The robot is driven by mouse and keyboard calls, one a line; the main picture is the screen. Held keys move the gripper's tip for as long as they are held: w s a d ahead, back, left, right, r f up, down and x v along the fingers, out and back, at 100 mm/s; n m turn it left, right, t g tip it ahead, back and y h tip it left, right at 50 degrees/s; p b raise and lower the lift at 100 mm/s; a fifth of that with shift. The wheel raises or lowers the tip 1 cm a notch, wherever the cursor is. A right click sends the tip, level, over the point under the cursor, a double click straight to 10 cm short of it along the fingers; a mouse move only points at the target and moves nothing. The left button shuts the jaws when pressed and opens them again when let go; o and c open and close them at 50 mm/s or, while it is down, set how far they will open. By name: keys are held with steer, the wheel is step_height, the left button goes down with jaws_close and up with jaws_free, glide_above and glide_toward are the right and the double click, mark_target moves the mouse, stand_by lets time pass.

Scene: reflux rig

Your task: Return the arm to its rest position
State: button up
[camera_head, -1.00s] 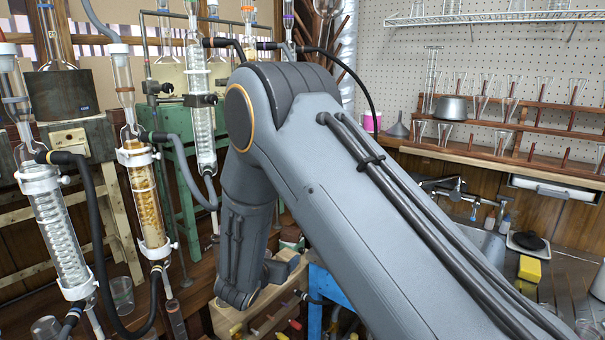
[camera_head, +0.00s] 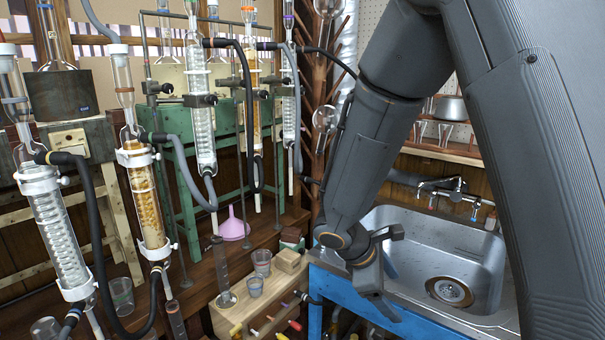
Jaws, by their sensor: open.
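My arm reaches down from the upper right and bends over the sink's left side. My gripper (camera_head: 375,285) is at its lower end, dark, open, above the corner between the wooden bench and the sink. Its fingers are hard to make out against the dark wrist, and I see nothing held. The arm links hide part of the sink and the back wall.
A steel sink (camera_head: 408,225) in a blue frame (camera_head: 345,290) lies beneath and right of the gripper. A wooden block rack (camera_head: 240,312), beakers (camera_head: 254,286), a graduated cylinder (camera_head: 222,272) and a pink funnel (camera_head: 233,229) stand left. Glass condensers (camera_head: 62,235) with hoses fill the left.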

steer(key=s+r+m+g+y, duration=0.2)
steer(key=s+m+y, duration=0.4)
steer(key=s+m, duration=0.7)
steer(key=shift+s+r+m, duration=0.4)
steer(key=shift+s+r, duration=0.2)
steer(key=shift+s, duration=0.35)
steer(key=shift+s+a+r+m+y, duration=0.15)
steer(key=shift+s+a+m+y, duration=0.1)
steer(key=shift+a+m+y, duration=0.3)
steer(key=shift+c, duration=0.4)
